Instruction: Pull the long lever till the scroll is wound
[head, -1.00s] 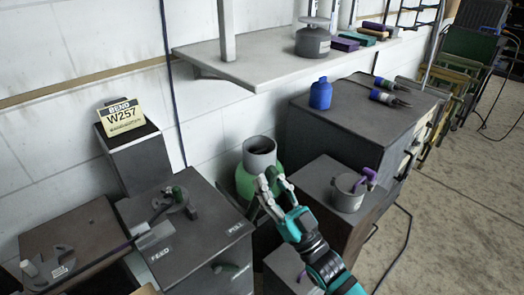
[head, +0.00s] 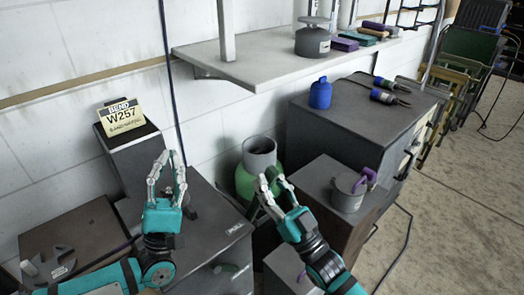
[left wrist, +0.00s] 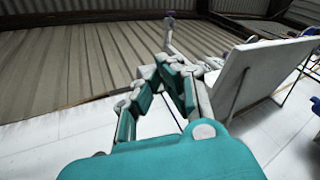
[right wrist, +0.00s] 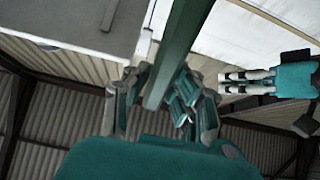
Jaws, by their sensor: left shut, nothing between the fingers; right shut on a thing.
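My right gripper (head: 270,180) is shut in front of a green round body with a grey open pipe on top (head: 259,152). In the right wrist view its fingers (right wrist: 163,85) close around a long green bar (right wrist: 180,45), which I take to be the lever; in the head view the bar cannot be made out. My left gripper (head: 168,160) is shut and empty above the dark cabinet (head: 205,240), partly hiding the small fitting on its top. The left wrist view shows its fingers (left wrist: 172,62) with nothing between them. I cannot identify the scroll.
A W257 sign (head: 122,116) stands on a dark post at left. A grey mug with a purple handle (head: 348,192) is on a low cabinet at right. A blue bottle (head: 320,93) and tools (head: 390,97) are on the bench behind. Open floor (head: 450,220) lies at right.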

